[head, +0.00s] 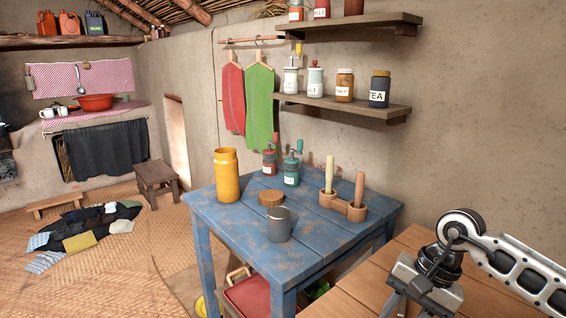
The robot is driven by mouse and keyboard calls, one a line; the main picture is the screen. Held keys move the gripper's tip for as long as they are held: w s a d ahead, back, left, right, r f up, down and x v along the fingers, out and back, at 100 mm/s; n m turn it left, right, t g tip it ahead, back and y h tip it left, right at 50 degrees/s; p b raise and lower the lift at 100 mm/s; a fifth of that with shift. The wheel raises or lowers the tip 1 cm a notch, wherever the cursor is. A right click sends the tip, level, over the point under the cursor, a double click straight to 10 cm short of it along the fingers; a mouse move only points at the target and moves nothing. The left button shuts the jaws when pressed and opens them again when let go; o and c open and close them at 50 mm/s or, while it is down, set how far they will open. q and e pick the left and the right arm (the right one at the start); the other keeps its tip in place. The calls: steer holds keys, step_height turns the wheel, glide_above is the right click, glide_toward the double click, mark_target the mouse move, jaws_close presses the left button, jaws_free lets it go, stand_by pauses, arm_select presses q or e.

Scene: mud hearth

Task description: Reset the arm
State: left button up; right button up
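My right arm comes in from the right edge in the head view, over a brown wooden table (362,291). Its gripper (412,300) points down near the bottom edge, and its fingertips are cut off by the frame. I cannot tell whether it is open or shut, or whether it holds anything. My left arm and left gripper are not in view.
A blue table (225,212) holds a yellow jar (227,178), a grey canister (279,226), a round wooden lid (271,198), two pump bottles and a wooden holder (342,208). Shelves with jars (379,90) hang above. A stool (157,178) stands on the left.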

steer(key=s+a+m+g+y, duration=0.1)
steer(key=s+a+m+y, duration=0.4)
steer(key=a, duration=0.7)
steer(key=s+a+r+m+t+y, duration=0.2)
steer(key=a+r+m+t+y, duration=0.5)
steer(key=m+y, duration=0.6)
steer(key=w+d+f+m+t+h, duration=0.1)
steer(key=d+f+m+t+h, duration=0.45)
steer(key=m, duration=1.05)
steer(key=d+f+m+t+h, duration=0.25)
steer(key=m+t+h, duration=0.45)
steer(key=m, duration=0.8)
steer(key=s+d+f+m+g+h, duration=0.2)
steer(key=s+f+m+g+h, duration=0.1)
steer(key=s+f+m, duration=0.2)
steer(key=s+d+f+m+g+h, duration=0.2)
steer(key=s+f+m+g+h, duration=0.1)
steer(key=f+m, duration=0.5)
steer(key=shift+s+d+f+m+g, duration=0.2)
steer(key=shift+s+f+m+g, duration=0.2)
steer(key=shift+s+m+g, duration=0.55)
steer(key=shift+s+n, duration=0.25)
steer(key=shift+n, duration=0.1)
